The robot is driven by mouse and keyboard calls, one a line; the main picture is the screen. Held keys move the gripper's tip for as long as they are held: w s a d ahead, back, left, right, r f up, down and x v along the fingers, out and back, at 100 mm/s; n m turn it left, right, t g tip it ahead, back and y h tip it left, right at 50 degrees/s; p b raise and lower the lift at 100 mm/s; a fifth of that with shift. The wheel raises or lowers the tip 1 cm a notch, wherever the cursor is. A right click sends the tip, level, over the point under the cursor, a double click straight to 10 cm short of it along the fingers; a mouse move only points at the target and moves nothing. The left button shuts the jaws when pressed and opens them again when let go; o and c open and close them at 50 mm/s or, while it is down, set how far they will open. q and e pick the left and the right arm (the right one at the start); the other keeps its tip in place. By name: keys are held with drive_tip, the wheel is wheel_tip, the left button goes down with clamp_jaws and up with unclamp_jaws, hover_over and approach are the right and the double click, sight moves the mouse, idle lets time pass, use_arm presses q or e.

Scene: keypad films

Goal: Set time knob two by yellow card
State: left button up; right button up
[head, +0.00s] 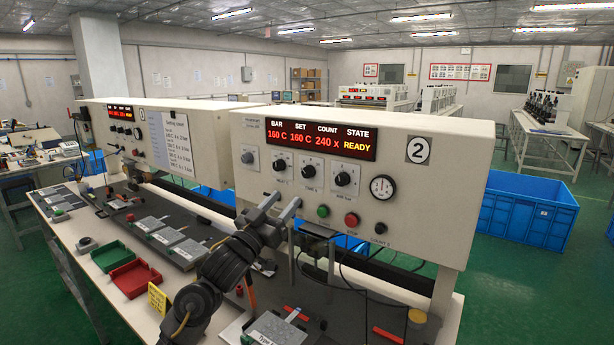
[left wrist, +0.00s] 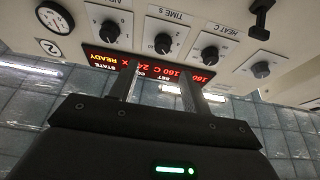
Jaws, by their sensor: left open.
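Machine two (head: 400,225) is a cream panel with a "2" badge and a red display reading 160 C, 160 C, 240 x, READY. Its time knob (head: 308,172), black with a white pointer, is the middle of three similar knobs; it also shows upside down in the left wrist view (left wrist: 163,43). A small yellow card (head: 158,300) stands at the table's front edge; its writing is too small to read. My left gripper (head: 279,205) is open and empty, below and in front of the knobs, apart from them. In the left wrist view its fingers (left wrist: 158,72) point toward the time knob.
Green (head: 111,255) and red (head: 135,279) trays and grey plates (head: 183,252) lie on the table left of my arm. Green (head: 323,211) and red (head: 351,219) buttons and a gauge (head: 383,187) sit near the knobs. Machine one (head: 210,110) stands left.

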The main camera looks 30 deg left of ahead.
sight(305, 174)
use_arm(q)
drive_tip(key=p+x, duration=0.1)
drive_tip(key=x, duration=0.2)
drive_tip(key=p+x, duration=0.1)
drive_tip(key=x, duration=0.1)
drive_tip(key=p+x, duration=0.1)
drive_tip(key=x, duration=0.2)
drive_tip(key=shift+w+a+r, duration=0.2)
drive_tip(key=shift+w+r, duration=0.05)
drive_tip(key=shift+w+d+r, duration=0.1)
drive_tip(key=shift+w, duration=0.6)
use_arm(e)
drive_tip(key=r, duration=0.3)
drive_tip(key=shift+w+r, duration=0.25)
drive_tip(key=shift+r, duration=0.05)
use_arm(q)
drive_tip(key=c, duration=1)
